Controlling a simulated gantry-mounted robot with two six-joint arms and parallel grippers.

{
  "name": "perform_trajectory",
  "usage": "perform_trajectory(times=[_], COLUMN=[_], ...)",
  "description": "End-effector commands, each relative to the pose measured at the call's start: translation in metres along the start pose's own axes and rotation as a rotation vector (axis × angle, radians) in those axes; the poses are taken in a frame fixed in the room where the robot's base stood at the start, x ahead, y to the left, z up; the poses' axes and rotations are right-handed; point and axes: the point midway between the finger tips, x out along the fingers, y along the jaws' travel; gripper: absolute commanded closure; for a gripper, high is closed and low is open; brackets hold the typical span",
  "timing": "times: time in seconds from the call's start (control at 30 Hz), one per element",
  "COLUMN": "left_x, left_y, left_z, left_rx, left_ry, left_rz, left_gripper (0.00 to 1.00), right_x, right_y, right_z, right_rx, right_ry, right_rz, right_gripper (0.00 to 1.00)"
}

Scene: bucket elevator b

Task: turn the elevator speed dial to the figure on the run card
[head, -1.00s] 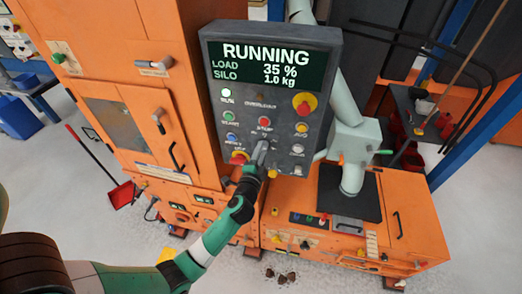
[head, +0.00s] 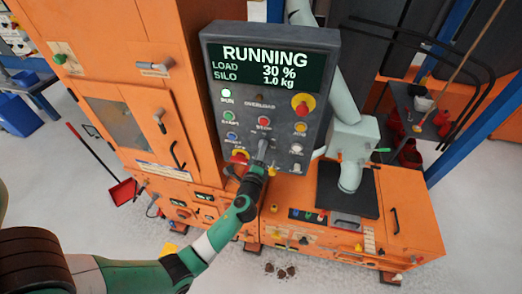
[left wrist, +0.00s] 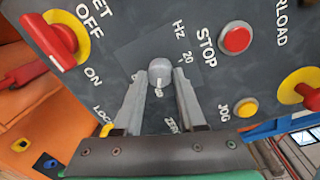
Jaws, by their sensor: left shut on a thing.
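The grey speed dial (left wrist: 160,72) sits on the dark control panel (head: 216,120), under the "Hz" label in the left wrist view. A pale mark shows at its lower edge, with a figure below that I cannot read surely; "20" stands to its upper right. My left gripper (head: 262,148) is shut on the dial, one finger on each side; the fingers (left wrist: 160,80) also show in the left wrist view. In the head view the gripper mostly hides the dial. The screen (head: 265,68) reads RUNNING, LOAD 30 %, SILO 1.0 kg. I cannot make out a run card.
Close around the dial are the red stop button (left wrist: 235,38), the yellow jog button (left wrist: 246,108) and a red-yellow rotary switch (left wrist: 57,42). A red-yellow emergency button (head: 303,105) is higher on the panel. An orange cabinet (head: 150,100) stands at left.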

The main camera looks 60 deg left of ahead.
Motion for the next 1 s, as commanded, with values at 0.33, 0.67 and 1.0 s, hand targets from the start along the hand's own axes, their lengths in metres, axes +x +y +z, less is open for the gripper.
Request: perform_trajectory(times=[0.33,0.67,1.0], left_x=[0.0001,0.0001,-0.0062], left_y=[-0.0005,-0.0004,-0.0002], left_z=[0.0000,0.0001,-0.0006], left_rx=[0.013,0.012,0.012], left_ry=[-0.001,-0.001,0.001], left_rz=[-0.001,-0.001,-0.001], left_gripper=[1.00,0.31,0.31], right_x=[0.0003,0.0003,0.0010], right_y=[0.0000,0.0000,0.0000], right_z=[-0.0003,-0.0003,-0.0009], right_rx=[0.000,0.000,0.000], right_ry=[0.000,0.000,0.000], right_rz=[0.000,0.000,0.000], right_gripper=[0.50,0.50,0.50])
